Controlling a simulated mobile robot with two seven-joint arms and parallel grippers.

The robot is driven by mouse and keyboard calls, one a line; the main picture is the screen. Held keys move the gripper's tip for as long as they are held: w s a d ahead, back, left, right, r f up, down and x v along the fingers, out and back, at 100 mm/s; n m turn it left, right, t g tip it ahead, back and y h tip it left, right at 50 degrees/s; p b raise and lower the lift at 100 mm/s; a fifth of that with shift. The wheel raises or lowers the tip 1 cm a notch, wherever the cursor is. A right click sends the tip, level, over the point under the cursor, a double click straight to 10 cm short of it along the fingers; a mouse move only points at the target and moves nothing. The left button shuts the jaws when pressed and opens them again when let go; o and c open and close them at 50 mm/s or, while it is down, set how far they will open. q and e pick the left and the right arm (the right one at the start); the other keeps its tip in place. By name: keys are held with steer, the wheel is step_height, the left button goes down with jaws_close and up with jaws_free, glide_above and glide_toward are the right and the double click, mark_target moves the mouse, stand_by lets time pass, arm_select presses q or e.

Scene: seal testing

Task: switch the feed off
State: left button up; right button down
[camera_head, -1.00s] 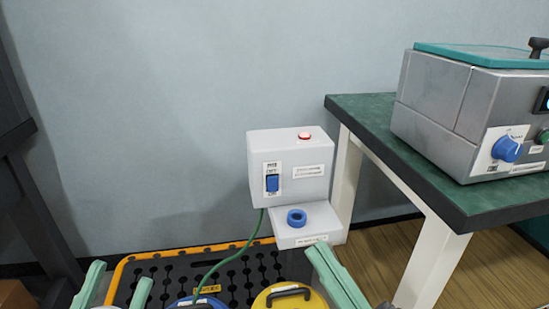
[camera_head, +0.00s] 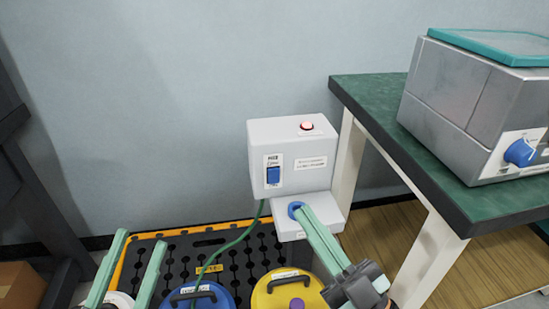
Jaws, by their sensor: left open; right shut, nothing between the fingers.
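A light grey control box (camera_head: 312,187) stands in front of the wall, with a blue rocker switch (camera_head: 274,175) on its front and a red-ringed lamp or button (camera_head: 306,126) on top. A ledge (camera_head: 327,224) below the front carries a blue ring (camera_head: 293,207). My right gripper (camera_head: 303,212) is shut and empty. Its tip overlaps the blue ring, below and to the right of the switch; I cannot tell whether it touches. My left gripper (camera_head: 140,238) is open and empty at lower left, away from the box.
A black grated pallet (camera_head: 168,262) with a yellow edge lies below, holding a blue-lidded drum (camera_head: 215,292) and a yellow-lidded drum (camera_head: 312,291). A green cable (camera_head: 237,241) runs down from the box. At right, a green-topped bench (camera_head: 375,110) carries a grey machine (camera_head: 455,105).

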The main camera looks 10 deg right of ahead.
steer(key=w+m+g+h+p, duration=0.2)
steer(key=w+h+p, duration=0.2)
steer(key=w+p, duration=0.3)
arm_select(q)
steer(key=w+a+f+n+g+y+p, duration=0.3)
steer(key=w+f+n+g+y+p, duration=0.15)
steer(key=y+p, duration=0.3)
arm_select(e)
steer(key=g+h+p, duration=0.4)
steer(key=g+p, duration=0.2)
steer(key=p, duration=0.2)
glide_toward(274, 176)
steer(key=s+a, duration=0.3)
arm_select(q)
steer(key=s+a+f+n+g+y+p, duration=0.1)
steer(key=s+f+g+p, duration=0.4)
steer(key=s, duration=0.5)
steer(key=f+n+g+y, duration=0.1)
steer(key=n+g, duration=0.1)
steer(key=shift+a+f+g+p, duration=0.25)
steer(key=shift+a+g+p, duration=0.1)
steer(key=shift+a, duration=0.05)
arm_select(e)
steer(key=f+g, duration=0.1)
steer(key=s+f+g+h, duration=0.1)
steer(key=shift+s+d+f+m+g, duration=0.15)
steer(key=shift+f+m+g, duration=0.25)
